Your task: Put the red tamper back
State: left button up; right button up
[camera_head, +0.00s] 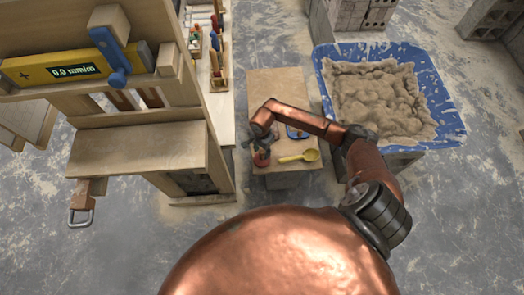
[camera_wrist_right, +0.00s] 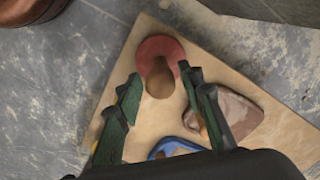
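The red tamper (camera_wrist_right: 168,46) stands near a corner of a small wooden table top (camera_wrist_right: 150,118), its round red base below a brown wooden knob handle. In the head view the red tamper (camera_head: 262,160) shows at the table's front left, partly covered by my gripper. My right gripper (camera_head: 262,143) is directly above it. In the right wrist view my right gripper (camera_wrist_right: 161,77) is open, its green fingers on either side of the handle; I cannot tell whether they touch it. My left gripper is not in view.
On the same table lie a yellow scoop (camera_head: 299,157) and a blue tool (camera_head: 296,132); a brownish flat tool (camera_wrist_right: 235,112) shows in the wrist view. A blue tub (camera_head: 448,112) of mortar stands right. A bench with small tools (camera_head: 217,60) stands left, beside a wooden rack (camera_head: 140,148).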

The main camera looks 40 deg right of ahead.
jog(key=shift+o, duration=0.5)
jog(key=shift+r, duration=0.25)
pick_arm(q)
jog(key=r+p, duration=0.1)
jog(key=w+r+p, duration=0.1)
jog(key=p, duration=0.1)
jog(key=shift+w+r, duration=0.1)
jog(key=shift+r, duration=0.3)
pick_arm(e)
notch_tip(320, 180, up, 12)
jog(key=shift+f, duration=0.1)
